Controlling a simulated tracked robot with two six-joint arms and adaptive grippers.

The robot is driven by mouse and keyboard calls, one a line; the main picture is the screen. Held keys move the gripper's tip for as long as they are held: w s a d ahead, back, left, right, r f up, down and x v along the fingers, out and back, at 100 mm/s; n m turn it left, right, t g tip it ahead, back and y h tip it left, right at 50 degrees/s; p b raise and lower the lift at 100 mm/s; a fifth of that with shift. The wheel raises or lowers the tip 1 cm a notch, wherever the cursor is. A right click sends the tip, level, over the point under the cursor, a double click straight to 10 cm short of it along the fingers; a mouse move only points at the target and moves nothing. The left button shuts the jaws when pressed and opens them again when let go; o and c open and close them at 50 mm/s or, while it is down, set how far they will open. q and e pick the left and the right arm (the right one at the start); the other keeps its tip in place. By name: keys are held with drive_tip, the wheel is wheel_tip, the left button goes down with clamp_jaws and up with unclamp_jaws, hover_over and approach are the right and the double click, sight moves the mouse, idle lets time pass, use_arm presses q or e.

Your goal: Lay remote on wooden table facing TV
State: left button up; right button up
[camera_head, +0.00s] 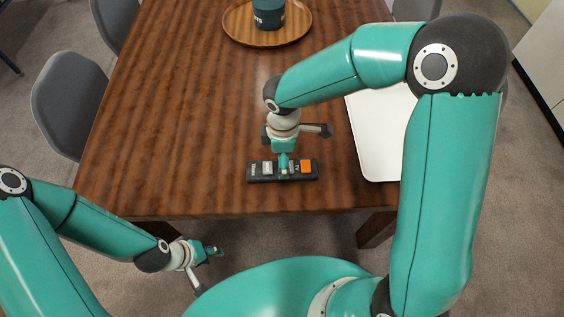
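The remote (260,171), a dark slab with an orange patch and a few pale marks, lies flat on the wooden table (200,110) near its front edge. Its long side runs left to right. My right gripper (285,170) points down over the middle of the remote and covers part of it. Its fingertips overlap the remote in this view; I cannot tell whether they grip it. My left gripper (217,251) is off the table, in front of its front edge, with nothing visible in it. Its fingers are too small to judge. No TV is in view.
A white tray (374,135) lies on the table right of the remote, partly behind my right arm. A round wooden tray (238,28) with a dark teal cup (268,12) stands farther back. Grey chairs (70,103) line the left side. The table left of the remote is clear.

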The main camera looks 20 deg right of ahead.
wheel_tip(320, 180, up, 7)
idle(0.3)
drive_tip(key=shift+s+f, duration=0.1)
idle(0.4)
